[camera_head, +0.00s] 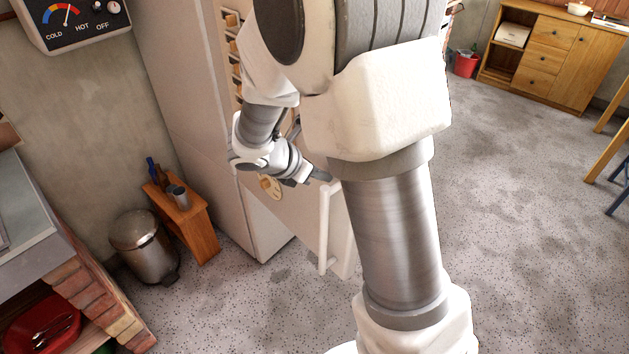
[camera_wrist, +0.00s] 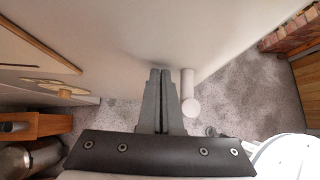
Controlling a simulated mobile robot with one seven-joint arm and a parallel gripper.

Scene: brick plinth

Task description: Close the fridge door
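The white fridge (camera_head: 190,95) stands left of centre in the head view. Its door (camera_head: 341,262) appears to stand ajar, angled out from the body, with a vertical white bar handle (camera_head: 324,235). My gripper (camera_head: 318,176) is at the door's outer face near the handle's top, partly hidden by my arm. In the wrist view, my gripper's fingers (camera_wrist: 160,88) are together with nothing visible between them. The handle (camera_wrist: 188,95) is just right of them, and the pale door surface (camera_wrist: 150,40) is ahead. I cannot tell whether the fingertips touch the door.
A metal bin (camera_head: 144,246) and a small wooden stand (camera_head: 192,226) are left of the fridge. A brick plinth (camera_head: 95,290) is at lower left. A wooden cabinet (camera_head: 550,50) and red bucket (camera_head: 465,65) are far right.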

